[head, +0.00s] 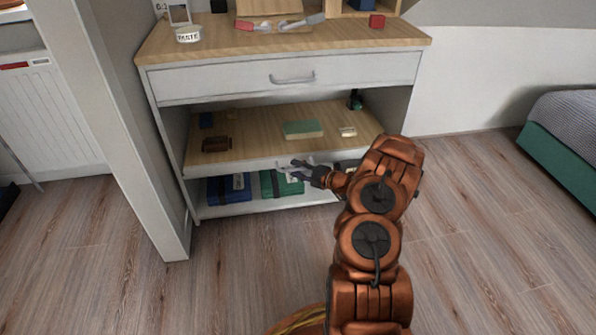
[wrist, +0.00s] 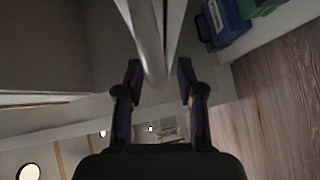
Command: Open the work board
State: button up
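The work board (head: 255,142) is the wood-topped level with a pale front edge, below the drawer of the white desk unit. I cannot tell how far it stands out. Its pale handle (head: 285,168) is on the front edge, partly hidden by my gripper. My gripper (head: 300,172) is at that handle, reaching in from the right. In the wrist view, my gripper's (wrist: 159,70) two dark fingers are apart, with a pale bar (wrist: 150,45) between them. A gap shows on each side, the narrower one on the left, so the fingers do not appear closed on it.
A green book (head: 303,129), a brown item (head: 216,144) and small things lie on the board. Blue (head: 229,188) and green (head: 270,183) boxes sit below. The drawer (head: 270,77) above is shut. A white post (head: 125,130) stands left; floor is clear right, before the bed (head: 570,140).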

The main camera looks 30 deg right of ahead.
grip_shut()
dwell(0.7)
